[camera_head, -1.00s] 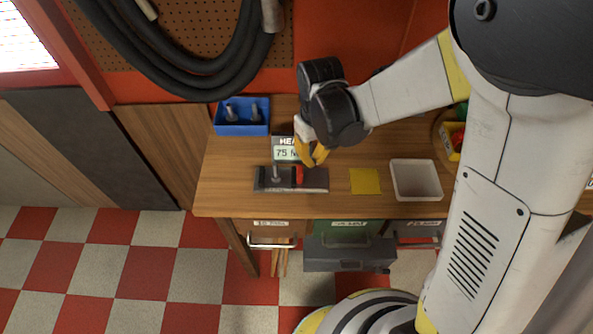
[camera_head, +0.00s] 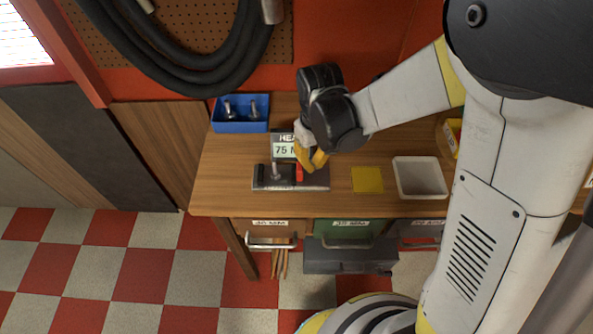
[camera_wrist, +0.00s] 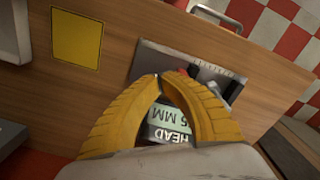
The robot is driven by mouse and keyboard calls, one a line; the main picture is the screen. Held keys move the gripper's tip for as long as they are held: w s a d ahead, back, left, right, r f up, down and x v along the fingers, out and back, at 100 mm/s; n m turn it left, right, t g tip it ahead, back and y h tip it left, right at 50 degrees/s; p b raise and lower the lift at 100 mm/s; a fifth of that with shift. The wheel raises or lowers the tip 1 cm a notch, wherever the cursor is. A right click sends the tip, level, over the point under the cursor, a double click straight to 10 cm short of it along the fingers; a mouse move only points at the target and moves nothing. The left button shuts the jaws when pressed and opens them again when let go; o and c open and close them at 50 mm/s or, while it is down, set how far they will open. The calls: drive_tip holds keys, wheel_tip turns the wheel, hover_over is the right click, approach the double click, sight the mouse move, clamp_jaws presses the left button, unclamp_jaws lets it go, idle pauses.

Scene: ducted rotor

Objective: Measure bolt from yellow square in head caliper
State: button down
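The head caliper (camera_head: 317,181) is a grey plate on the bench with a dark block and a red part. A grey bolt (camera_head: 277,170) stands upright at its left part, beside the red part. Its display (camera_head: 284,150) reads HEAD and 75, the rest covered by my gripper. The yellow square (camera_head: 367,180) lies bare to the right, and also shows in the wrist view (camera_wrist: 76,39). My gripper (camera_head: 311,166) is over the caliper's red part. In the wrist view its yellow fingertips (camera_wrist: 163,75) meet, with nothing visible between them. Whether they touch the red part cannot be told.
A blue bin (camera_head: 240,114) with two bolts stands at the back left. A white tray (camera_head: 420,178) right of the yellow square looks empty. Labelled drawers (camera_head: 345,234) sit under the bench's front edge.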

drive_tip(key=shift+f+b, duration=0.7)
drive_tip(key=shift+f, duration=0.25)
wheel_tip(320, 180, up, 8)
drive_tip(key=p, duration=0.5)
drive_tip(key=shift+p, duration=0.3)
drive_tip(key=s+d+r+m+t+b, duration=0.2)
drive_tip(key=s+d+t+b, duration=0.1)
drive_tip(key=s+d+b, duration=0.2)
drive_tip(key=s+d+r+m+t+b, duration=0.2)
drive_tip(key=s+d+m+t+b, duration=0.1)
drive_tip(key=d, duration=0.5)
drive_tip(key=s+t+b, duration=0.1)
drive_tip(key=s+b, duration=0.1)
drive_tip(key=s, duration=0.1)
drive_tip(key=shift+d+r+m+b, duration=0.25)
drive_tip(key=shift+r+m+b, duration=0.05)
drive_tip(key=shift+b, duration=0.1)
drive_tip(key=shift+w, duration=0.15)
idle(0.5)
